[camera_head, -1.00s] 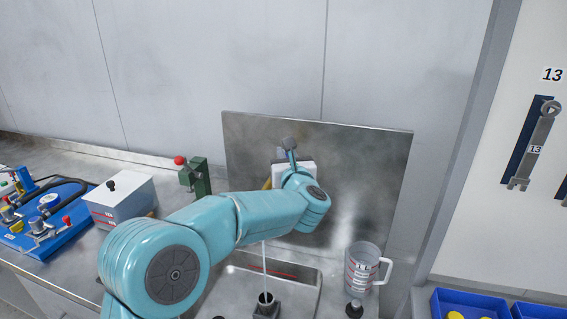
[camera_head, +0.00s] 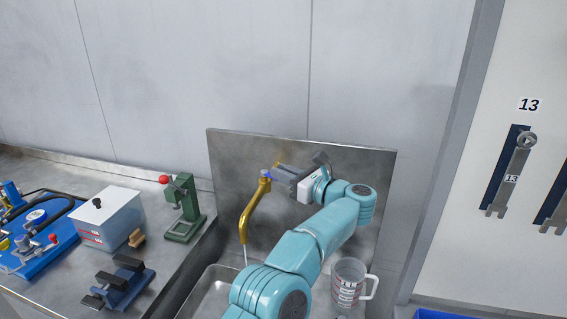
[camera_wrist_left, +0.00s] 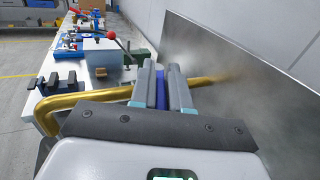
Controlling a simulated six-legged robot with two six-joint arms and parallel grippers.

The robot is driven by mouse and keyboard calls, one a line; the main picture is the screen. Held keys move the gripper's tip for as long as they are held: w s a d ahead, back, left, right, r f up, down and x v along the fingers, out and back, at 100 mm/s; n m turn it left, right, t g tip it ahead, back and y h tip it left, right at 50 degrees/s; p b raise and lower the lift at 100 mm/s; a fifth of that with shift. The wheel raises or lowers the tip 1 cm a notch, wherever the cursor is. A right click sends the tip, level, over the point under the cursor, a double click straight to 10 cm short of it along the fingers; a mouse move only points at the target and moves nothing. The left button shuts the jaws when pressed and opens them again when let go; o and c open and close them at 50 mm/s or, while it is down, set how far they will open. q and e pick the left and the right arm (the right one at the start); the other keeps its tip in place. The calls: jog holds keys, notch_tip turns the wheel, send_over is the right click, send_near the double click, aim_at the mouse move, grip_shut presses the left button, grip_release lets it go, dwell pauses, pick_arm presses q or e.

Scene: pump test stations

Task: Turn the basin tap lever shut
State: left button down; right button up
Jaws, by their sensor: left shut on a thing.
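The brass basin tap (camera_head: 251,215) stands before the steel splash plate, its spout bent down to the left. A thin pale stream of water (camera_head: 245,256) hangs below the spout. The blue tap lever (camera_head: 268,176) is at the top of the tap. My left gripper (camera_head: 279,172) reaches it from the right and is shut on it. In the left wrist view the lever (camera_wrist_left: 160,90) shows as a blue strip between the two grey fingers (camera_wrist_left: 162,70), with the brass pipe (camera_wrist_left: 80,100) passing beneath. My right gripper is out of view.
The steel splash plate (camera_head: 225,150) rises close behind the gripper. The basin (camera_head: 208,292) lies below, partly hidden by my left arm. A clear measuring jug (camera_head: 348,285) stands right of the arm. A green stand with a red knob (camera_head: 184,205) and a grey-white box (camera_head: 108,218) stand left.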

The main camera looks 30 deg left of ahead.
pick_arm(q)
jog(key=shift+r, duration=0.45)
jog(key=shift+w+d+f, duration=0.1)
